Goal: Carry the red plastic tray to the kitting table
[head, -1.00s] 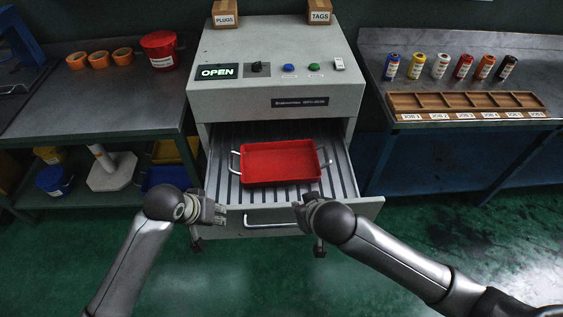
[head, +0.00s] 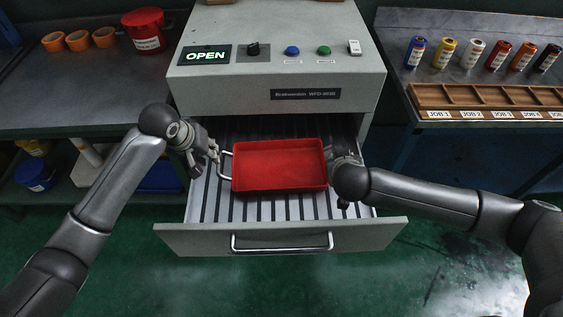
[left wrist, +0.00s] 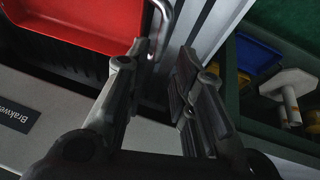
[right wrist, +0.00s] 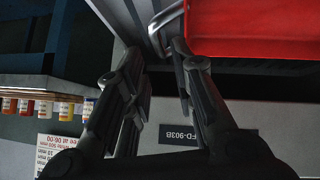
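The red plastic tray (head: 280,165) sits level in the open slatted drawer (head: 290,238) of the grey cabinet. Its left wire handle (head: 222,172) shows; my right gripper hides the right handle in the head view. My left gripper (head: 214,152) is open at the left handle, which lies just ahead between its fingers in the left wrist view (left wrist: 160,52). My right gripper (head: 342,158) is open at the right handle; its fingers (right wrist: 158,55) are spread near that handle (right wrist: 168,15). A bench with a wooden rack labelled by job (head: 490,97) stands at right; it may be the kitting table.
The cabinet's panel (head: 250,55) reads OPEN. A left bench (head: 80,95) holds orange rings (head: 78,40) and a red bucket (head: 145,30). Several coloured cans (head: 471,52) stand behind the rack. The green floor (head: 450,270) is clear before the drawer.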

